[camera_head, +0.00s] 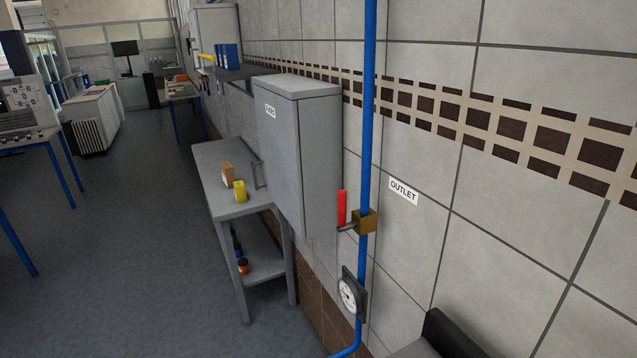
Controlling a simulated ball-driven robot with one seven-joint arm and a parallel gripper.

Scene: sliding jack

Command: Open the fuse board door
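A tall grey metal cabinet (319,150) hangs on the tiled wall near the middle of the view. Its front door (281,160) faces left and looks shut. A small white label, too small to read surely, is near the top of the door. A thin bar handle (259,174) stands out from the door's left edge, low down. My gripper does not show clearly in this view, so its state and its place relative to the handle cannot be seen.
A blue pipe (369,110) with a red-handled valve (342,208) and a gauge (350,293) runs right of the cabinet. A grey table (215,160) with small boxes stands beside the door. A dark, unclear object (455,335) is at bottom right. Open floor lies left.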

